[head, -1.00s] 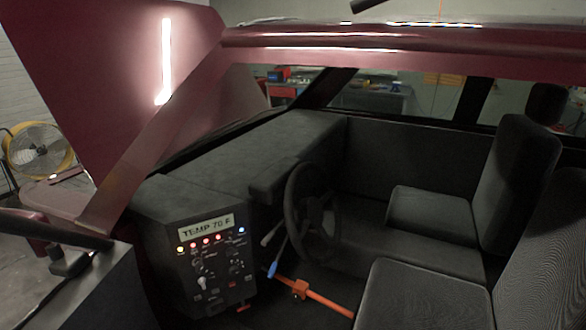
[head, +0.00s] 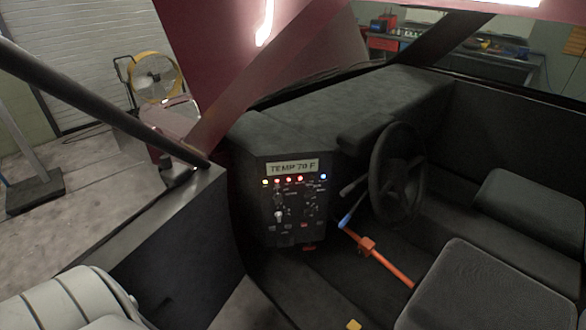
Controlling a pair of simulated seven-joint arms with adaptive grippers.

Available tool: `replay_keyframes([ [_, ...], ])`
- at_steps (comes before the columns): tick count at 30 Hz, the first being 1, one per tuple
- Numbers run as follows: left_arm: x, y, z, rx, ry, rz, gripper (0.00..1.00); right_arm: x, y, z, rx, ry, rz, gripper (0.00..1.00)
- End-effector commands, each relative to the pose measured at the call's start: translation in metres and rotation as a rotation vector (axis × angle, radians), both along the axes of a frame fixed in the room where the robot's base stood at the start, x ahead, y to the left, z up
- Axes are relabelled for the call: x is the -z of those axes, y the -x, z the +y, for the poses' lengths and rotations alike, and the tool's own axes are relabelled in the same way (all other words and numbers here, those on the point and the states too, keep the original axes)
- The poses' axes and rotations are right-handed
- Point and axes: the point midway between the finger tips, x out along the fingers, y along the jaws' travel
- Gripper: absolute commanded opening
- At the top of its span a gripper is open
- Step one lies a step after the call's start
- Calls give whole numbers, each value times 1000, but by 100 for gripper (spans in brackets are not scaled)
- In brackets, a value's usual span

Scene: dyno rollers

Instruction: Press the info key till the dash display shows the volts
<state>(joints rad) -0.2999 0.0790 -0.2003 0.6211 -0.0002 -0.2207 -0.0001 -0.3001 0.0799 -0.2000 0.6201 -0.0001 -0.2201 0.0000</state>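The dash display (head: 292,168) is a pale strip at the top of the black dash panel (head: 263,228), left of the steering wheel. It reads "TEMP 70 F". A row of small lit lamps, amber, red and blue, runs under it. Below them are knobs and small keys with labels too small to read, so I cannot tell which one is the info key. Neither of my grippers shows in the head view.
The steering wheel (head: 397,175) stands right of the panel. An orange bar (head: 385,262) with a blue end crosses the footwell. Black seats (head: 465,285) fill the right. The dark door (head: 165,240) stands left of the panel. A yellow fan (head: 156,78) is behind.

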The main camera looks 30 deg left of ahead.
Motion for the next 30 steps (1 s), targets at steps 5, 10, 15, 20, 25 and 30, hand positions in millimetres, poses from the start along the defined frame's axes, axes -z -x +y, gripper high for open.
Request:
replay_keyframes([
  [5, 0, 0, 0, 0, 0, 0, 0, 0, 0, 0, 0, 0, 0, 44],
  [10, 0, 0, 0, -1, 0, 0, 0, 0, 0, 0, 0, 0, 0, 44],
  [15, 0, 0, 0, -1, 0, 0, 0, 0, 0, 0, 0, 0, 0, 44],
  [20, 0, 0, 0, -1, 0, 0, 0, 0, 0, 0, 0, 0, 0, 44],
  [25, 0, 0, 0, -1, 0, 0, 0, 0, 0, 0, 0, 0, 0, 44],
  [30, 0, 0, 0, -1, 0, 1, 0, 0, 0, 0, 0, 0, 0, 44],
])
